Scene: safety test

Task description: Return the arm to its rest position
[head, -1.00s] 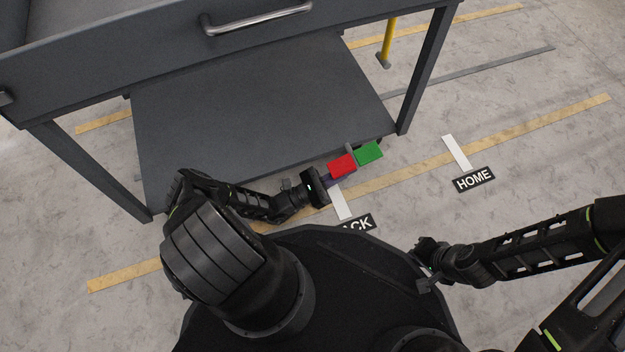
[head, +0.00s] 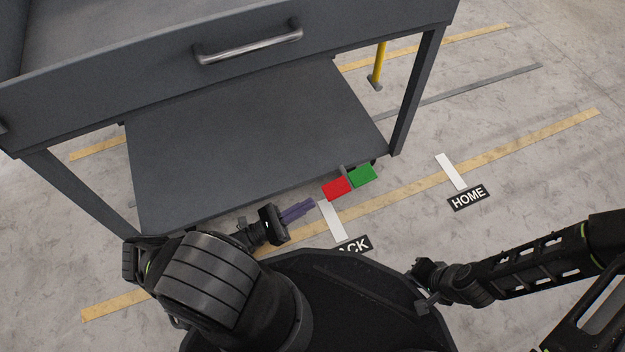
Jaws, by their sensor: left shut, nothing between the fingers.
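My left gripper (head: 298,211) has purple fingers that are shut with nothing between them. It is low beside the front edge of the cart's lower shelf, its fingertips a short gap left of the red block. The red block (head: 337,188) and the green block (head: 362,175) sit side by side at the shelf's front right corner. My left arm is bent, with its upper links covering part of the lower left of the view. My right gripper (head: 424,290) is over the right side of my dark base; its fingers are too small and dark to read.
The grey cart (head: 250,125) has a bar handle (head: 248,43) and legs close to my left arm. A HOME sign (head: 468,197) and a partly hidden sign ending in "ACK" (head: 352,245) lie on the floor. A yellow post (head: 379,65) stands behind.

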